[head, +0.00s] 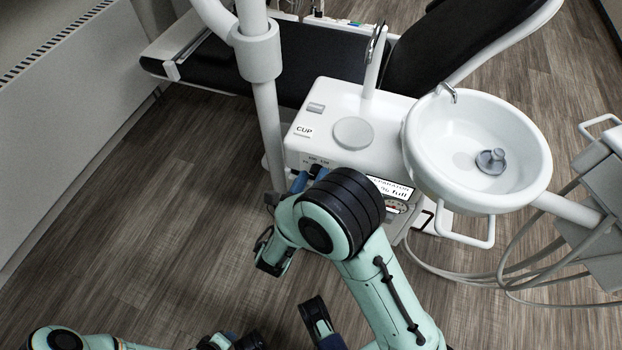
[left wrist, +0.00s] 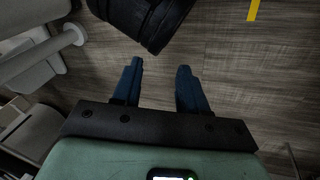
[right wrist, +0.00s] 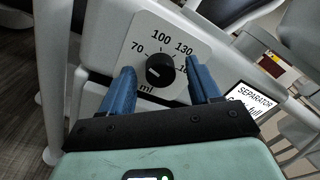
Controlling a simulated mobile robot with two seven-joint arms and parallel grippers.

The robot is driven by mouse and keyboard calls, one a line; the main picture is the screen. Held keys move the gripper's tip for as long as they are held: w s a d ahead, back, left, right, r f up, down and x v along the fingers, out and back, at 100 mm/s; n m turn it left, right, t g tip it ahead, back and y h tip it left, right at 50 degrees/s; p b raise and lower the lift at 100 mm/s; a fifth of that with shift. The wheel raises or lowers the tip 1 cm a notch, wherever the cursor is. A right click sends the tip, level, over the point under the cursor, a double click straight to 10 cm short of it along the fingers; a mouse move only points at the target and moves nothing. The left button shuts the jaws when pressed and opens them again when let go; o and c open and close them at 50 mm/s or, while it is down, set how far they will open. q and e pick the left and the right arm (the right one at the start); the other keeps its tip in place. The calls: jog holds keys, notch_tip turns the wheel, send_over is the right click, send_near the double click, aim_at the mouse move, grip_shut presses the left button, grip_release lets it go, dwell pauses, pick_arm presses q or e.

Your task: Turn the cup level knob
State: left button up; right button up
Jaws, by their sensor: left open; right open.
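The cup level knob (right wrist: 160,70) is a round black dial with a white pointer mark. It sits on a pale plate (right wrist: 178,42) marked 70, 100, 130 and ml in the right wrist view. My right gripper (right wrist: 160,82) is open, with one blue finger left of the knob and one right of it. I cannot tell whether they touch it. In the head view, the right gripper (head: 308,179) is at the front of the white unit (head: 320,146), and my arm hides the knob. My left gripper (left wrist: 160,72) is open and empty above the floor.
A white basin (head: 425,150) and its rail (head: 465,241) stand right of the unit. A white post (head: 267,120) rises at its left. A separator label (right wrist: 252,101) lies right of the knob. The wooden floor (head: 170,220) at left is clear.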

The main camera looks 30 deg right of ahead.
jog(key=c, duration=1)
jog(key=shift+c, duration=0.2)
